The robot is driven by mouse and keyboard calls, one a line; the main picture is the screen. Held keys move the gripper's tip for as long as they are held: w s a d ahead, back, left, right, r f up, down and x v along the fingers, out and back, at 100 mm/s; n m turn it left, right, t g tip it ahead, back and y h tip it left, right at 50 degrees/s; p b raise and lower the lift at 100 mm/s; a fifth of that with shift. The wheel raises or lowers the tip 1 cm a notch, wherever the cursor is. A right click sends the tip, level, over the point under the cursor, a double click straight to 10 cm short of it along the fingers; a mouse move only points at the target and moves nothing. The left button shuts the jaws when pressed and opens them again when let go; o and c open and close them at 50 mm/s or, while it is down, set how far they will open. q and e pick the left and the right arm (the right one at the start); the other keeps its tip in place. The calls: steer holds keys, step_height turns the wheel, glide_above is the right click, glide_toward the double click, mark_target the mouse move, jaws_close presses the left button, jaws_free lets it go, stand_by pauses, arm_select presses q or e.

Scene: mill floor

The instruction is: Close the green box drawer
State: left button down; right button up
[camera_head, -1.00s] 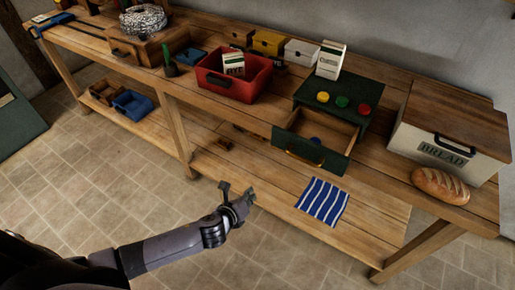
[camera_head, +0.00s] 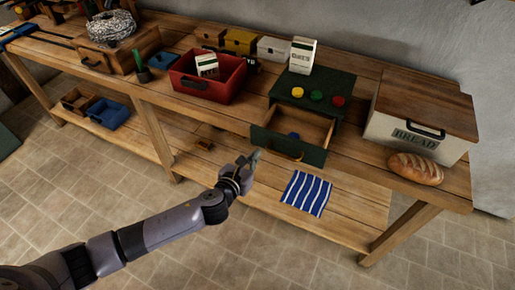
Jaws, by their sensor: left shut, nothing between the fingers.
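The green box (camera_head: 340,94) stands on the bench, with colored round pieces and a carton (camera_head: 302,56) on its top. Its drawer (camera_head: 286,149) is pulled out toward me, with a brass-colored handle on the green front. A small blue round thing (camera_head: 293,135) lies inside the drawer. My left gripper (camera_head: 255,157) is shut and empty, just left of the drawer front in the picture. I cannot tell whether it touches the drawer. My right gripper is not in view.
A red bin (camera_head: 208,90) stands left of the green box. The bread box (camera_head: 421,120) and a loaf (camera_head: 415,168) are at the right. The floor in front is clear.

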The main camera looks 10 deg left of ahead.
mark_target(262, 144)
arm_select(q)
steer(key=shift+w+d, duration=0.25)
steer(key=shift+w, duration=0.55)
steer(key=shift+w+d, duration=0.25)
steer(key=shift+w, duration=0.55)
